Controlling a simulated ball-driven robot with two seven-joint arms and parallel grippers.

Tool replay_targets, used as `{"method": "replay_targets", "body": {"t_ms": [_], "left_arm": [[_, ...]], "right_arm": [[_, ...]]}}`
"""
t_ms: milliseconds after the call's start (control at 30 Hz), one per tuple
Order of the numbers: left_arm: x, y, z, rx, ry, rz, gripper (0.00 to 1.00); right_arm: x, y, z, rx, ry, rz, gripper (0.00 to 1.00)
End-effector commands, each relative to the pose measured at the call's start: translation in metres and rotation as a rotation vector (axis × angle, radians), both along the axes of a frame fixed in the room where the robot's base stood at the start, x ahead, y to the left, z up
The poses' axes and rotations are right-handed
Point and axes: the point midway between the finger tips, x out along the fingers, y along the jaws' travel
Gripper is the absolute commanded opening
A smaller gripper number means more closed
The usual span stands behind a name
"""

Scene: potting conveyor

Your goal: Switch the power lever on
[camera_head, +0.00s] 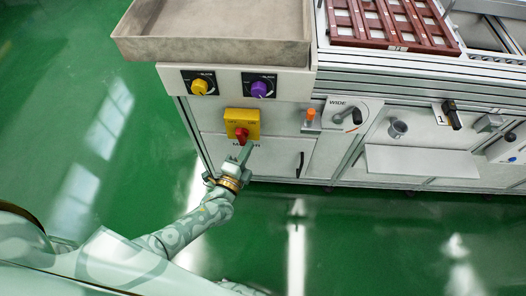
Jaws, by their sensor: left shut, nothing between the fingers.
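The power lever (242,135) is a red handle on a yellow plate (252,117) on the machine's front panel, with lettering under it partly covered by my gripper. My left gripper (246,149) is shut and empty, with its fingertips just below the red handle. I cannot tell whether they touch it. My left arm reaches up to it from the lower left. My right gripper is not in view.
Above the lever are a yellow knob (199,87) and a purple knob (259,89). To the right are an orange button (311,114), a lever marked WIDE (346,117) and a dark door handle (300,164). A grey tray (212,50) overhangs above. The green floor in front is clear.

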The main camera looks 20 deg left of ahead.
Motion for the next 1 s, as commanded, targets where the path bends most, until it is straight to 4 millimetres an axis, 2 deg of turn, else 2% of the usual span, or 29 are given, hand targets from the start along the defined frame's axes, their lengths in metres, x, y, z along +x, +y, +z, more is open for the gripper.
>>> {"method": "replay_targets", "body": {"t_ms": [67,600,1000], "left_arm": [[0.000,0.004,0.004,0.052,0.015,0.003,0.00],[-0.004,0.013,-0.004,0.485,0.157,0.001,0.00],[-0.002,0.017,-0.013,0.480,0.157,0.000,0.00]], "right_arm": [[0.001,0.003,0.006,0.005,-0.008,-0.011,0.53],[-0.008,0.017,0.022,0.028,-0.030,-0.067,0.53],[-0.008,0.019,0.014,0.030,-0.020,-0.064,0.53]]}}
